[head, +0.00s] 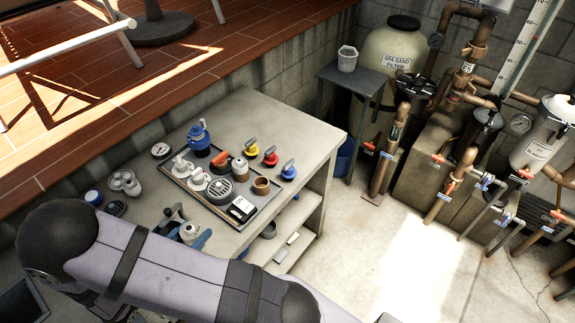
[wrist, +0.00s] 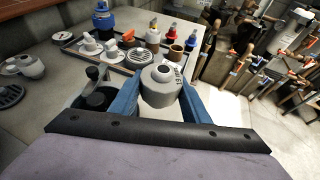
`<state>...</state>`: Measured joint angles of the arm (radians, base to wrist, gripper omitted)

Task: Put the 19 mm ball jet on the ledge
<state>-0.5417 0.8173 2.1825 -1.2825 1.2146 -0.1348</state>
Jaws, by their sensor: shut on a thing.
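My gripper (wrist: 158,92) has blue fingers and is shut on a grey, rounded fitting with a round hole in its top, the ball jet (wrist: 162,84). The jet sits upright between the fingers, with small, unreadable marking on its side. The jet appears to be held above the bench top (head: 290,125). I cannot tell for sure which surface is the ledge.
A tray (head: 262,208) on the bench holds white fittings, a round grate, a brown cup and coloured-handled valves. A blue-topped device (head: 199,138) stands at its back. More grey fittings (head: 125,182) lie left. Open shelves (head: 300,225) are below; pipes and a sand filter (head: 392,60) stand right.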

